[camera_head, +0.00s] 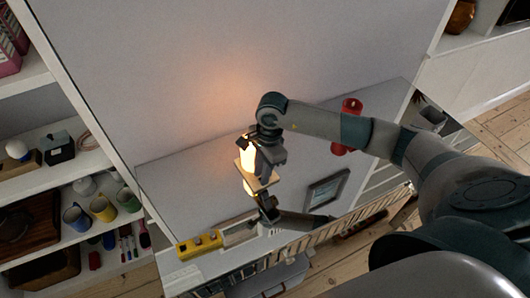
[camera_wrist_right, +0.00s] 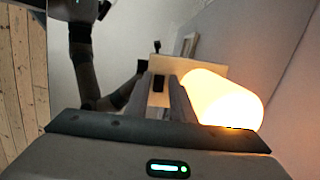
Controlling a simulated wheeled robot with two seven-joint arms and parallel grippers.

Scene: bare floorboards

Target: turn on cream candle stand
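The cream candle stand shows in the head view as a glowing candle (camera_head: 246,158) with a flat cream plate (camera_head: 262,183) below it, on a grey glossy top. The candle is lit and casts orange light on the wall. It also glows in the right wrist view (camera_wrist_right: 228,103), just right of the fingers, with a cream plate (camera_wrist_right: 165,72) beyond them. My right gripper (camera_head: 270,158) is close beside the candle and hides part of it. Its fingers (camera_wrist_right: 166,88) are at the cream part with a small black spot; contact and finger gap are unclear. My left gripper is not visible.
A red candle (camera_head: 350,112) stands right of my gripper on the glossy top (camera_head: 200,190). A picture frame (camera_head: 325,189) and a yellow object (camera_head: 199,244) are near its front. Left shelves (camera_head: 65,240) hold mugs. The arm-like shape below the stand appears to be a reflection.

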